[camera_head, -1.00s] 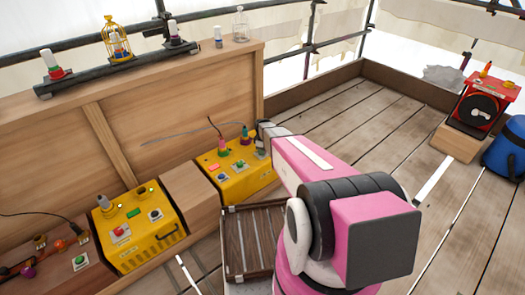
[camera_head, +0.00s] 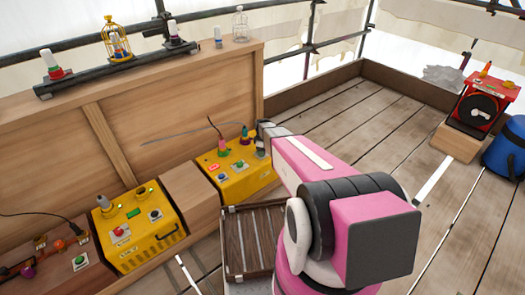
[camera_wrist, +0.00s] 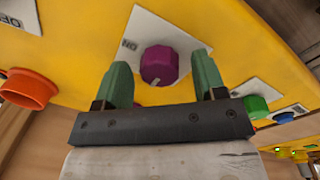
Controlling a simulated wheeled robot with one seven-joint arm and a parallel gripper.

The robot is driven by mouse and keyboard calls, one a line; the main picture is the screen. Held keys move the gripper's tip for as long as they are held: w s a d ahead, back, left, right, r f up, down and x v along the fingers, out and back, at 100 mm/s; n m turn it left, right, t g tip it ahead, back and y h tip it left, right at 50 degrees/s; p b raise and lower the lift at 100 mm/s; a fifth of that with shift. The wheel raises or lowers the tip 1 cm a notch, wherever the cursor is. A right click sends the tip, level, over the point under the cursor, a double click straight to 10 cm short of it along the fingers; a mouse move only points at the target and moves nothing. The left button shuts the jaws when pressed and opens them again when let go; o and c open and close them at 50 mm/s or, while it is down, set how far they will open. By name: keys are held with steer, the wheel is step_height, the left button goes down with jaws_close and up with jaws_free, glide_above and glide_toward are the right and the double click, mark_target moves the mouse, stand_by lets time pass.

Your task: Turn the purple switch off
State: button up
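The purple switch (camera_wrist: 159,66) is a round knob on a white plate set in a yellow panel, in the wrist view. Part of a label, seemingly "ON", shows on the plate to its left. My gripper (camera_wrist: 163,78) is open, with one green finger on each side of the knob. Whether either finger touches it I cannot tell. In the head view my pink arm reaches to the yellow box (camera_head: 243,180), and the purple knob is hard to make out there.
In the wrist view an orange round part (camera_wrist: 30,88) is at the left, and a green button (camera_wrist: 256,106) and a blue one (camera_wrist: 284,117) are at the right.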

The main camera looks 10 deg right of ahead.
steer(key=shift+r, duration=0.15)
step_height(320, 180, up, 10)
steer(key=shift+s+r, duration=0.25)
stand_by(0.6)
steer(key=s+r+m, duration=0.4)
steer(key=s, duration=0.5)
steer(key=s+r+m, duration=0.4)
steer(key=s+m, duration=0.1)
steer(key=s, duration=0.4)
steer(key=s+r+m, duration=0.4)
steer(key=s, duration=0.5)
steer(key=shift+a+r+m+g, duration=0.15)
steer(key=shift+r+m+g, duration=0.15)
steer(key=shift+r+m, duration=0.1)
